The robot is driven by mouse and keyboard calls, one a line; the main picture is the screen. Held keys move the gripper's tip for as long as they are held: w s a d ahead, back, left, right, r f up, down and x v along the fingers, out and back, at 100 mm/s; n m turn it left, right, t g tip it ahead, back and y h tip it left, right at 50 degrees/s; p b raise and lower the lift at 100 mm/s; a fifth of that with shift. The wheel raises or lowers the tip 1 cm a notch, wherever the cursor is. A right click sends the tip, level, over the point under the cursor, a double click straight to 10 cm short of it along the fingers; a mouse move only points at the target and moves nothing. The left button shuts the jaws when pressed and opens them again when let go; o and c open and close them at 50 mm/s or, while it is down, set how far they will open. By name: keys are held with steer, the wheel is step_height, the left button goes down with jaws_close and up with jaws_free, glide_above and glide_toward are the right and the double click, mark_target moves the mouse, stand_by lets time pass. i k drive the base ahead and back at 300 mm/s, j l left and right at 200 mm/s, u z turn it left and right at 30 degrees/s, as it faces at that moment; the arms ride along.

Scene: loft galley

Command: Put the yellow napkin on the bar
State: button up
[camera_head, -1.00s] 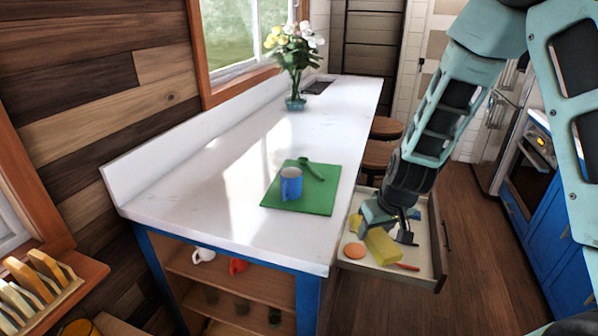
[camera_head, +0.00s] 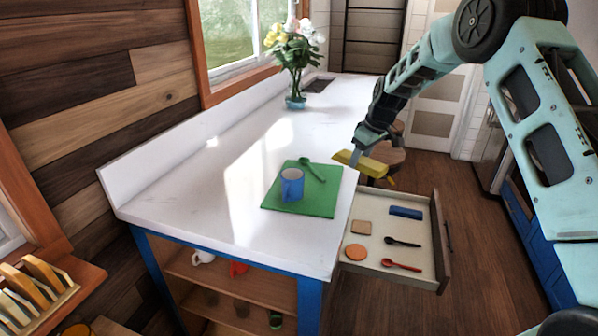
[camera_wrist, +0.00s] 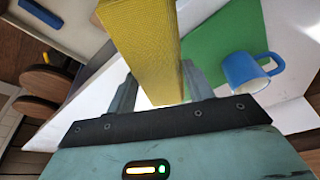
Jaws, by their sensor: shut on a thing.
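The yellow napkin (camera_head: 362,164) is a folded block held in my gripper (camera_head: 362,153), above the right edge of the bar. The bar (camera_head: 225,165) is a long white counter. In the wrist view the napkin (camera_wrist: 143,45) sits between the two fingers of my gripper (camera_wrist: 158,92), which are shut on it. The bar's edge and top show beneath it there.
A green mat (camera_head: 325,203) on the bar bears a blue mug (camera_head: 291,184) and a green spoon (camera_head: 313,170). A flower vase (camera_head: 295,102) stands farther back. The open drawer (camera_head: 435,235) holds several small items. The bar's middle is clear.

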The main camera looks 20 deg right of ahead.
mark_target(324, 150)
steer(key=i, duration=0.95)
